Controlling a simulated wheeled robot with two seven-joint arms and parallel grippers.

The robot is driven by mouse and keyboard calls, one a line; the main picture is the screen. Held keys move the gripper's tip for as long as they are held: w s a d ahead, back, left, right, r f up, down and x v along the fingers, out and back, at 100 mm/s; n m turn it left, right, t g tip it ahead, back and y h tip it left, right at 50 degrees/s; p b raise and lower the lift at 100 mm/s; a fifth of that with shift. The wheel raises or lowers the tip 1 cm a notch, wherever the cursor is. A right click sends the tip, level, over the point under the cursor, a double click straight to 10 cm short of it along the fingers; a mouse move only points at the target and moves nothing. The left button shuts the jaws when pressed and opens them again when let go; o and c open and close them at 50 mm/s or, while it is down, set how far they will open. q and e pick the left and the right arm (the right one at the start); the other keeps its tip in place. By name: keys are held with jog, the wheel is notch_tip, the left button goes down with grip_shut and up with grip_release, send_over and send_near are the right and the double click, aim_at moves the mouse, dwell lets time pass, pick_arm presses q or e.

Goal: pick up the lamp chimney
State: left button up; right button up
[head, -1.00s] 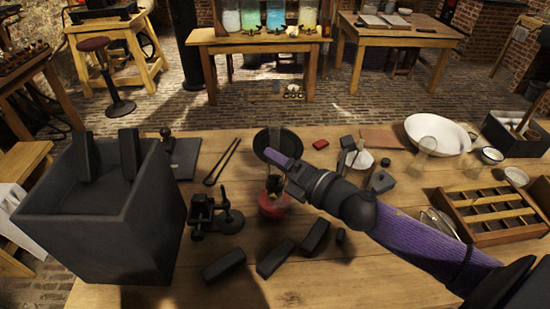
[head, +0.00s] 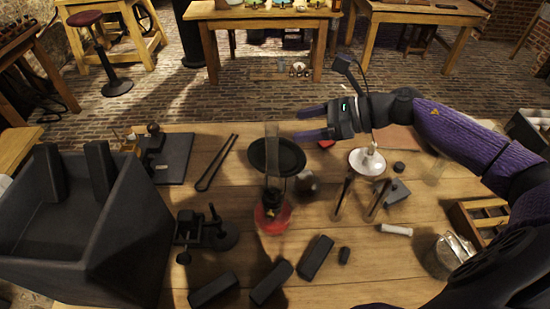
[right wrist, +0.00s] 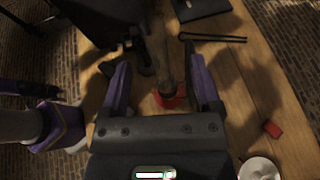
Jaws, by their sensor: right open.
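The lamp has a red base (head: 272,216) and stands upright on the wooden table. Its clear glass lamp chimney (head: 272,143) rises above the burner and is faint against the dark round dish behind it. My right gripper (head: 300,124) is open and empty, its purple fingers pointing left at the upper chimney from the right, a little apart from it in the head view. In the right wrist view, the open fingers (right wrist: 163,92) are spread to either side of the lamp, with its red base (right wrist: 172,98) between them.
A large dark box (head: 120,230) stands at the left. A black clamp-like device (head: 205,235) and several dark blocks (head: 316,257) lie near the lamp. The dark dish (head: 290,158) is close behind. To the right are a white dish (head: 360,161) and upright rods (head: 343,196).

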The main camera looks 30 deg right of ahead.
jog(key=p+x, duration=0.1)
jog(key=x, duration=0.8)
jog(key=shift+s+a+r+p, duration=0.15)
jog(key=shift+s+a+p, duration=0.05)
jog(key=shift+s+p, duration=0.1)
jog(key=shift+c, duration=1.8)
jog(key=c, duration=0.7)
pick_arm(q)
jog(key=shift+s+a+r, duration=0.2)
jog(key=shift+r, duration=0.6)
pick_arm(e)
grip_shut()
